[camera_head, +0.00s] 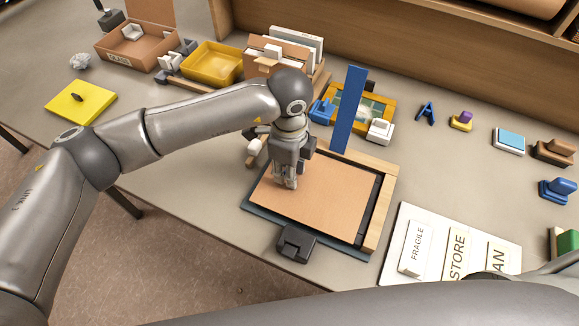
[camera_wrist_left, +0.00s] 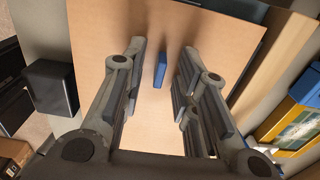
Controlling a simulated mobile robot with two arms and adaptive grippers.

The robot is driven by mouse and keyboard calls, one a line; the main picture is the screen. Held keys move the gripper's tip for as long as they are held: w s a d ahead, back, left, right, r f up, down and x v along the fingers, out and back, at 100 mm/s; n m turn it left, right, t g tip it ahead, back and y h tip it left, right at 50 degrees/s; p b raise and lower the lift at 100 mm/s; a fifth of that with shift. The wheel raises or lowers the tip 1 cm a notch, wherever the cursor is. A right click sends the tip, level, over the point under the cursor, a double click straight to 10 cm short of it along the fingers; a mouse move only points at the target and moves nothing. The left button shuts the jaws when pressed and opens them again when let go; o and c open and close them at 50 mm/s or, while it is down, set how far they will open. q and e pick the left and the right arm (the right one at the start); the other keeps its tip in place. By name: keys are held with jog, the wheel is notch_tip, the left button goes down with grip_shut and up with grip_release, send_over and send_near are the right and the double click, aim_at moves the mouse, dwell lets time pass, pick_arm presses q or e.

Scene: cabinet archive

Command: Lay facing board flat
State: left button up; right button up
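The tan facing board (camera_head: 318,196) lies on a dark base (camera_head: 268,218) and looks flat, with a dark strip showing between its right edge and a wooden rail (camera_head: 379,215). My left gripper (camera_head: 287,183) points down over the board's left half. In the left wrist view, the board (camera_wrist_left: 110,38) fills the middle. My left gripper's fingers (camera_wrist_left: 160,84) are apart, with a small blue tab (camera_wrist_left: 160,68) between them, not visibly touched. Whether the fingertips touch the board cannot be told. My right gripper is not in view.
A tall blue upright piece (camera_head: 350,110) stands behind the board. A dark block (camera_head: 296,243) sits at its front edge. A white panel with lettered blocks (camera_head: 399,272) lies to the right. A yellow tray (camera_head: 212,63) and boxes stand at the back left.

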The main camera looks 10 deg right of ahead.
pick_arm(q)
jog(key=shift+r+p, duration=1.8)
jog(key=shift+r, duration=1.7)
jog(key=shift+r, duration=0.1)
notch_tip(320, 180, up, 12)
